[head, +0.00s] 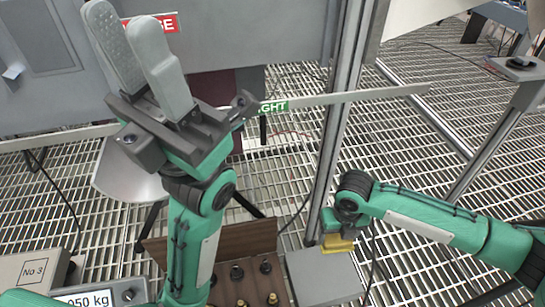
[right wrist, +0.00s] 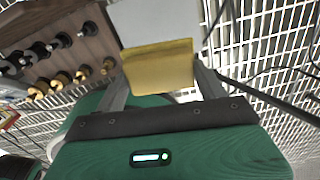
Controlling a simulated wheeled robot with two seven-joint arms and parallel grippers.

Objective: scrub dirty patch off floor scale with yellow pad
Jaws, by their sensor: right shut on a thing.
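My right gripper (head: 340,222) is shut on the yellow pad (head: 338,244), with the pad's yellow face showing below the fingers. In the right wrist view, the pad (right wrist: 158,68) sits between the two fingers. A plain grey plate (head: 325,280), apparently the floor scale, lies below and in front of the pad; it also shows in the right wrist view (right wrist: 150,22). I cannot tell whether the pad touches it. No dirty patch can be made out.
A wooden rack (head: 217,250) with black and brass weights stands left of the plate. A kg display (head: 95,299) and a "No 3" box (head: 30,270) are at lower left. A metal post (head: 333,130) rises behind the plate. Cables cross the grating floor (head: 410,140).

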